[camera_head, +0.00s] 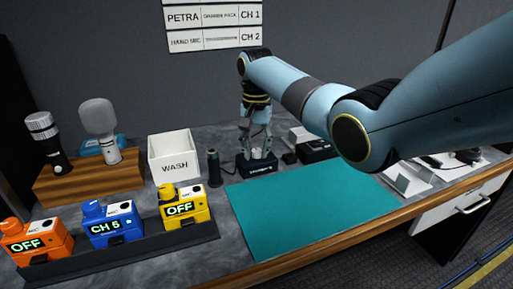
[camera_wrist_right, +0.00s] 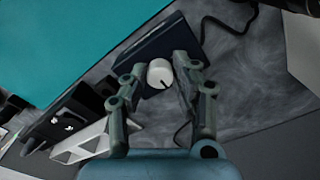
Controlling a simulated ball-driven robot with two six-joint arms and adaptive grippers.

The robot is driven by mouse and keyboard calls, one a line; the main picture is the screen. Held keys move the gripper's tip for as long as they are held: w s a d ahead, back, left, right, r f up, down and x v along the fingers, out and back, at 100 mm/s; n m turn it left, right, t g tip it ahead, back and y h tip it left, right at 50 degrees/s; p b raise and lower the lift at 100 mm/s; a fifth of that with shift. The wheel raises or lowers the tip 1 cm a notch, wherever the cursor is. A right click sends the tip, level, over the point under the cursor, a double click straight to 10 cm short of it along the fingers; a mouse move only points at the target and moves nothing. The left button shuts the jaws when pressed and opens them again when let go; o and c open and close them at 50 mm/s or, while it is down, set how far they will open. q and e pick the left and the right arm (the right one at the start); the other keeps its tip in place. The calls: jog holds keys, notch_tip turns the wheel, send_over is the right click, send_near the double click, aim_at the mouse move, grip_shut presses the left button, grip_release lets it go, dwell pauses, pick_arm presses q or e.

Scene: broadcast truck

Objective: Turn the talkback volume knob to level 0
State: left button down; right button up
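The talkback knob is a white round knob (camera_wrist_right: 160,72) on a dark blue box (camera_wrist_right: 158,42). A short dark pointer mark shows on the knob, toward the lower right in the wrist view. In the head view the knob (camera_head: 257,154) sits on the box (camera_head: 258,168), behind the teal mat. My right gripper (camera_head: 257,149) points down over the box. In the right wrist view its two fingers (camera_wrist_right: 159,70) are open on either side of the knob, with small gaps. No level markings are readable. My left gripper is not in view.
A white WASH bin (camera_head: 173,158) and a dark cylinder (camera_head: 214,168) stand left of the box. Beltpacks (camera_head: 113,226) sit in a front rack, microphones (camera_head: 101,125) on a wooden stand. Black devices (camera_head: 316,150) lie to the right. The teal mat (camera_head: 310,205) is clear.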

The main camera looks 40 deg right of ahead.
grip_shut()
jog(key=n+p, duration=0.2)
jog(key=shift+r+n+p, duration=0.15)
jog(key=shift+n+p, duration=0.2)
jog(key=shift+n, duration=0.05)
jog(key=n+p, duration=0.2)
jog(key=n, duration=0.2)
jog(key=n+p, duration=0.2)
jog(key=n, duration=0.3)
jog(key=shift+d+n, duration=0.1)
jog(key=shift+n, duration=2.9)
